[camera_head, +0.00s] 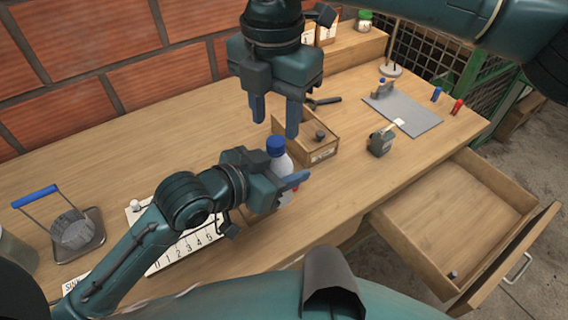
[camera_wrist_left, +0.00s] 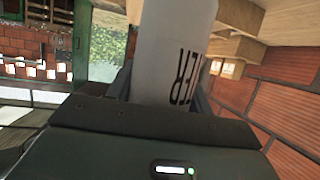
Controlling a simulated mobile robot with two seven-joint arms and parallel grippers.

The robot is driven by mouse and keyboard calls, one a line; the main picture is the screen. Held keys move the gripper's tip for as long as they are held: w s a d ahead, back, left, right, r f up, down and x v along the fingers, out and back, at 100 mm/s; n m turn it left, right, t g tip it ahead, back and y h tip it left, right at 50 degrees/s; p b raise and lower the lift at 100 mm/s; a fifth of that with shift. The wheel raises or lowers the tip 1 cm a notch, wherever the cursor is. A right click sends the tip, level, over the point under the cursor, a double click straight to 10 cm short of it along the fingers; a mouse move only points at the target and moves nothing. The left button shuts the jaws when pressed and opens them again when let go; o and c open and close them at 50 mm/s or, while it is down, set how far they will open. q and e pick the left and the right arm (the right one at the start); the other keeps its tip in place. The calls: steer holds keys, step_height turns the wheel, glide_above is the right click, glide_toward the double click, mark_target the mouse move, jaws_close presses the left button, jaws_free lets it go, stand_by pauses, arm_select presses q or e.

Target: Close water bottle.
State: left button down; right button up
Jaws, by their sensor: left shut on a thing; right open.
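The water bottle (camera_head: 284,165) is pale, with a blue cap (camera_head: 276,146) sitting on its top. I cannot tell whether the cap is tight. My left gripper (camera_head: 290,184) is shut around the bottle's body and hides part of it. In the left wrist view the bottle (camera_wrist_left: 175,45) stands between the fingers, with dark letters on its side; the cap is out of that view. My right gripper (camera_head: 275,118) is open and points down just above the cap, with no visible contact.
A small wooden box (camera_head: 318,150) stands just behind the bottle, with a dark green object (camera_head: 380,141) to its right. A grey mat (camera_head: 402,113) lies farther right. The drawer (camera_head: 445,215) is open at front right.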

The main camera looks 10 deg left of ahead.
mark_target(276, 141)
steer(key=shift+f, duration=1.9)
steer(key=c, duration=0.9)
steer(key=m, duration=0.6)
steer(key=shift+m, duration=0.3)
jaws_close()
steer(key=o, duration=1)
jaws_free()
